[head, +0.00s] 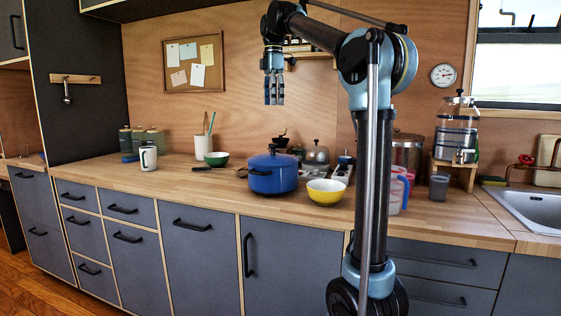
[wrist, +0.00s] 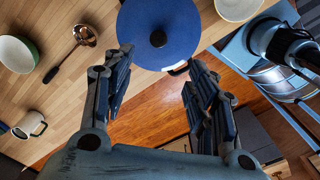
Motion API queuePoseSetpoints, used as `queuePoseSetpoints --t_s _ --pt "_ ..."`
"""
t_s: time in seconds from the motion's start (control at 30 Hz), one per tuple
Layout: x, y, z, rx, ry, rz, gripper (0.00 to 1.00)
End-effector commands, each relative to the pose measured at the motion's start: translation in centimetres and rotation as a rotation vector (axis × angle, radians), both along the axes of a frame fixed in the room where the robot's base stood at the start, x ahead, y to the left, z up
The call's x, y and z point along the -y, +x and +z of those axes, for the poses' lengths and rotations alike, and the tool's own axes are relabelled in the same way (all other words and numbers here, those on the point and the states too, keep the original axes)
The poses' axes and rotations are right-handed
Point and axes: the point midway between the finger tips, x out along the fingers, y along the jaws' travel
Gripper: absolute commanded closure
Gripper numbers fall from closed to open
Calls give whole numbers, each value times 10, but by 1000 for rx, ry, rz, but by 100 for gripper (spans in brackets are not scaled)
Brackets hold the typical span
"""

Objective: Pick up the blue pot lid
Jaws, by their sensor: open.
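The blue pot lid (head: 272,161) lies on top of the blue pot (head: 274,181) on the wooden counter. In the wrist view the lid (wrist: 178,22) is a round blue disc with a dark knob (wrist: 158,39) at its middle, cut off by the top edge. My gripper (head: 274,103) points down, well above the lid in the head view. In the wrist view my gripper (wrist: 160,58) has its two fingers spread apart with nothing between them, and the knob shows just beyond the gap.
A yellow bowl (head: 326,192) stands close right of the pot. A green bowl (head: 216,159), a white mug (head: 148,158) and a utensil holder (head: 204,146) are to the left. A ladle (wrist: 70,50) lies near the pot. Canisters stand to the right.

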Motion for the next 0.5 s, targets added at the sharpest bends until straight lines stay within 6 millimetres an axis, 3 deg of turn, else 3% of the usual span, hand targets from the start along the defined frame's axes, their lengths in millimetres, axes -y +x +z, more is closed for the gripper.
queuePoseSetpoints --t_s 0.17,0.5 --pt "-4 0 -15 -1 0 9 48" --pt "-8 -2 -70 -1 0 13 48"
